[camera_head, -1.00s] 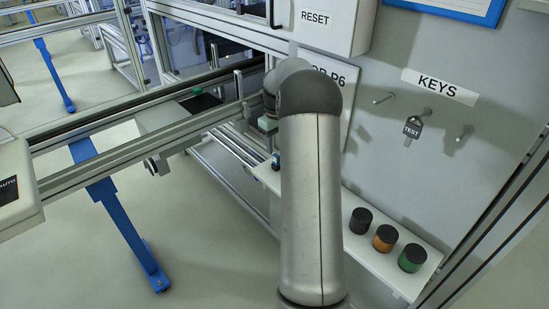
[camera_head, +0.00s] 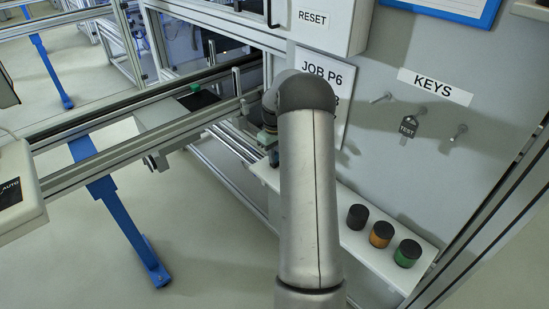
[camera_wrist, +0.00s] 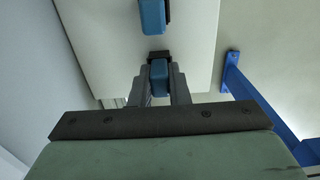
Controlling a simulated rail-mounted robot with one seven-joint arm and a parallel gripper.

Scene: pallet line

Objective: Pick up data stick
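In the wrist view, a blue data stick (camera_wrist: 159,76) with a black end lies in line with the narrow gap between the two grey fingers of my gripper (camera_wrist: 159,88). I cannot tell whether the fingers touch its sides or stand a little apart from it. A second blue piece with a black part (camera_wrist: 152,18) shows farther up on the pale shelf (camera_wrist: 95,45). In the head view my arm hides most of the shelf's far end, the fingers and the stick; only part of my wrist shows left of the arm.
On the shelf (camera_head: 345,235) stand a black jar (camera_head: 357,217), an orange jar (camera_head: 381,235) and a green jar (camera_head: 407,253). A TEST key (camera_head: 409,126) hangs on the wall. A conveyor rail (camera_head: 110,155) is at left, with a blue leg (camera_head: 130,235).

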